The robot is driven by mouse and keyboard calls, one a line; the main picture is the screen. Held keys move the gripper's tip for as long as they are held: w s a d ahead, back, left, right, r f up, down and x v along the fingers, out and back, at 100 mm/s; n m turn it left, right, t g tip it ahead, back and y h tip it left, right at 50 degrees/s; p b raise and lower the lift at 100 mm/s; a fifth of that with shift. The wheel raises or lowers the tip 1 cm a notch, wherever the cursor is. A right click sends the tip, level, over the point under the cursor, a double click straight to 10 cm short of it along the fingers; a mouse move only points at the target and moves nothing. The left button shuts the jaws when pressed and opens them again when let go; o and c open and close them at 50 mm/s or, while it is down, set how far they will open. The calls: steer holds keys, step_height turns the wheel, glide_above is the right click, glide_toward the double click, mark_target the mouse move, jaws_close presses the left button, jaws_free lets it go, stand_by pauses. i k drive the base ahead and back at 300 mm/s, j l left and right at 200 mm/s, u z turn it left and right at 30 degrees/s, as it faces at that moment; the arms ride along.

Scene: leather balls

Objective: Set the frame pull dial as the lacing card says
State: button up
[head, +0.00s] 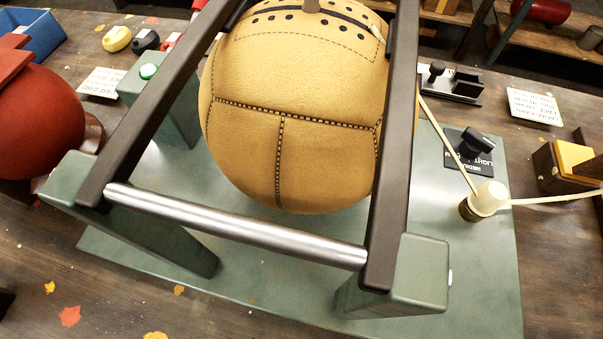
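The dial is a black knob (474,143) on a dark plate (457,162) at the right of the green base. White lettering on the plate reads LIGHT and what looks like MEDIUM; the knob hides part of the plate, and I cannot tell which mark it points to. A printed card (534,107) lies on the bench at the right, and another card (101,83) lies at the left. Their print is too small and turned to read, so I cannot tell which is the lacing card. A tan leather ball (320,110) sits inside the frame (395,130). My gripper is not in view.
A steel bar (235,228) crosses the frame's front. A cream spool (488,198) with taut cord stands just in front of the dial. A black clamp-like tool (450,83) lies behind it.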

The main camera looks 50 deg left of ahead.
mark_target(474, 143)
steer(key=k+l, duration=0.1)
steer(key=k, duration=0.15)
steer(key=l+u, duration=0.2)
steer(key=l, duration=0.3)
steer(key=l+u, duration=0.2)
steer(key=l, duration=0.3)
steer(key=k+l+u, duration=0.2)
steer(key=l, duration=0.25)
steer(key=i, duration=0.05)
